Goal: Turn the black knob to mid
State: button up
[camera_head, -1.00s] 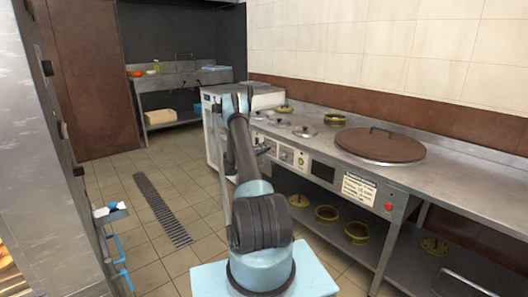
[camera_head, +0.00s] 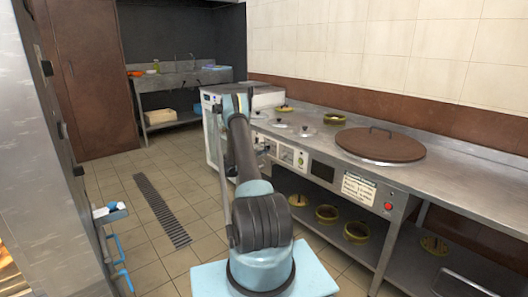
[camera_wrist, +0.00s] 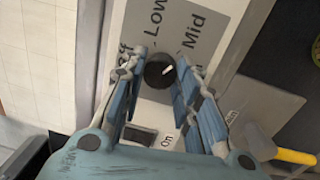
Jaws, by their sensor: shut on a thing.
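The black knob (camera_wrist: 158,73) shows in the wrist view between the two blue fingers of my gripper (camera_wrist: 154,70), which is shut on it. A white pointer mark on the knob points right and slightly up. The knob sits on a grey label plate (camera_wrist: 172,45) printed with "Low" above it, "Mid" to its upper right and a partly covered word ending in "ff" to its left. In the head view my gripper reaches the front control panel (camera_head: 287,154) of the steel counter, and my arm hides the knob.
A black switch (camera_wrist: 139,135) marked "On" lies below the knob in the wrist view. The tiled floor (camera_head: 205,215) left of the counter is open.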

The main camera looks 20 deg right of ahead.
jog(key=shift+w+a, duration=0.25)
jog(key=shift+a, duration=0.05)
jog(key=o, duration=0.9)
jog(key=shift+f, duration=0.15)
jog(key=shift+o, duration=0.8)
jog(key=shift+s+d, duration=0.1)
jog(key=shift+d, duration=0.05)
jog(key=v, duration=1.2)
